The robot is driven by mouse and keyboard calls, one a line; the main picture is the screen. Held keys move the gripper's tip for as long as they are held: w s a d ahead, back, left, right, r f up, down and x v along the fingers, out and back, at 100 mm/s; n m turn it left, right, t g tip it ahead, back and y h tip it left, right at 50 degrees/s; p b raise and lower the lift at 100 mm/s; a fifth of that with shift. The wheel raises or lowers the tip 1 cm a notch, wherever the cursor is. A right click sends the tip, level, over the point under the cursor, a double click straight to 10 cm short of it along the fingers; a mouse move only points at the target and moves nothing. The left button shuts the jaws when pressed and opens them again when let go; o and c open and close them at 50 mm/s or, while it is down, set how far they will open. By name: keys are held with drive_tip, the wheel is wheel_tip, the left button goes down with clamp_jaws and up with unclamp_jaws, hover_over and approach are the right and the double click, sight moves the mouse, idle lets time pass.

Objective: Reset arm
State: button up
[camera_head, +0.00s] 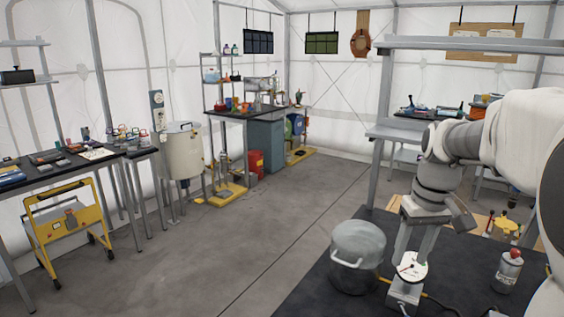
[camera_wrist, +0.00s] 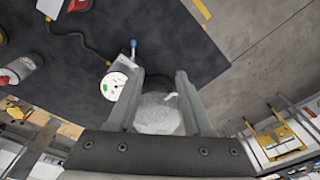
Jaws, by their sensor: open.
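My gripper (camera_head: 411,250) points down over the dark table (camera_head: 310,290) at the right of the head view. In the wrist view my gripper (camera_wrist: 160,75) has its two fingers apart, with nothing held between them. A lidded grey metal pot (camera_head: 357,258) stands on the table, left of the fingers. It also shows beyond the fingers in the wrist view (camera_wrist: 158,114). A device with a round white dial (camera_head: 411,266) stands close by the fingers; whether they touch it I cannot tell. The dial also shows in the wrist view (camera_wrist: 115,86).
A grey canister with a red top (camera_head: 507,271) stands at the table's right. A yellow cable (camera_head: 438,300) runs from the dial device. A grey shelf frame (camera_head: 385,135) stands behind my arm. Open floor (camera_head: 240,235) lies to the left, with a yellow cart (camera_head: 68,220) beyond.

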drive_tip(key=s+a+t, duration=0.2)
drive_tip(key=s+a, duration=0.3)
drive_tip(key=s, duration=0.4)
drive_tip(key=s+a+t, duration=0.2)
drive_tip(key=s+a, duration=0.4)
drive_tip(key=s, duration=0.3)
drive_tip(key=shift+s+r+m, duration=0.15)
drive_tip(key=shift+r+m, duration=0.05)
drive_tip(key=shift+m, duration=0.1)
drive_tip(key=shift+d, duration=0.2)
